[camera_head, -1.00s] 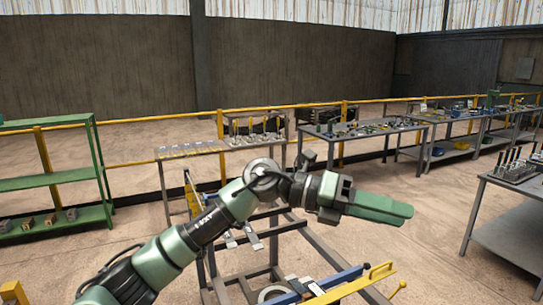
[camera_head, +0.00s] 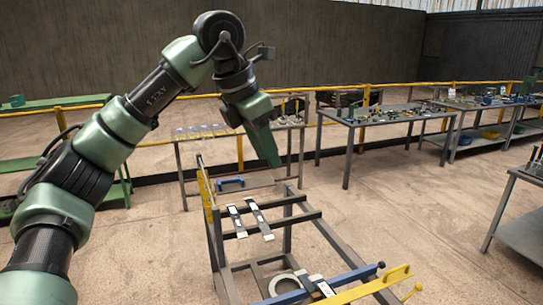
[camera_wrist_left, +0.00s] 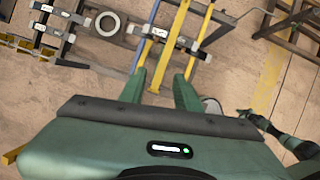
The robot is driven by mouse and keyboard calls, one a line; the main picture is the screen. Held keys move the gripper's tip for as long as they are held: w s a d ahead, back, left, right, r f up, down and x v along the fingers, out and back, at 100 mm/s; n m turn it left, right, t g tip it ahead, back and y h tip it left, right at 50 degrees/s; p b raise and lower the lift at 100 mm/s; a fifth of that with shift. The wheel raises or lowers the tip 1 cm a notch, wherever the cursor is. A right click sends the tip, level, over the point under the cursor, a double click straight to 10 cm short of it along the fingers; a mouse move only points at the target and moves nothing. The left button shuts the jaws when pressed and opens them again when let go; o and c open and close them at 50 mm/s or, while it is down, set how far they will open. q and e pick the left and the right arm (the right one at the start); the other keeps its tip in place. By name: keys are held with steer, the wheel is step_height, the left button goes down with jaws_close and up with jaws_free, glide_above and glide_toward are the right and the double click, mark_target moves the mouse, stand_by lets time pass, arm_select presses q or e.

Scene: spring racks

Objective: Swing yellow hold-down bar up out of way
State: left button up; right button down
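The yellow hold-down bar (camera_head: 365,289), with a raised yellow handle (camera_head: 398,273), lies low across the near end of the grey rack (camera_head: 313,215), beside a blue bar (camera_head: 335,282). In the left wrist view two yellow lengths (camera_wrist_left: 172,32) run toward the fingers, beside the blue bar (camera_wrist_left: 147,32). My left gripper (camera_head: 274,158) points down above the rack, clear of the hold-down bar in the head view. Its two fingers (camera_wrist_left: 160,90) stand apart with nothing clearly gripped. A green and black arm, seemingly my right one, shows small at the wrist view's right; its gripper state is unclear.
A ring (camera_head: 278,287) and flat metal plates (camera_head: 258,218) lie on the rack. An upright yellow bar (camera_head: 206,192) stands at its left. Tables with parts (camera_head: 385,124) stand behind and right. A green shelf (camera_head: 118,190) is at the left. Open floor lies right of the rack.

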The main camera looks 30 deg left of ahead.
arm_select(q)
steer(key=x, duration=0.2)
steer(key=shift+d+f, duration=0.1)
steer(key=shift+f, duration=0.25)
steer(key=c, duration=0.4)
steer(key=shift+s+r, duration=0.15)
steer(key=shift+s, duration=0.05)
jaws_close()
steer(key=shift+s, duration=0.1)
arm_select(e)
steer(key=shift+s+a+r, duration=0.15)
steer(key=shift+s+r, duration=0.25)
steer(key=shift+s, duration=0.05)
arm_select(q)
steer(key=shift+w, duration=0.2)
arm_select(e)
steer(key=shift+a, duration=0.1)
arm_select(q)
steer(key=shift+s, duration=0.1)
arm_select(e)
steer(key=shift+s, duration=0.1)
steer(key=shift+d, duration=0.2)
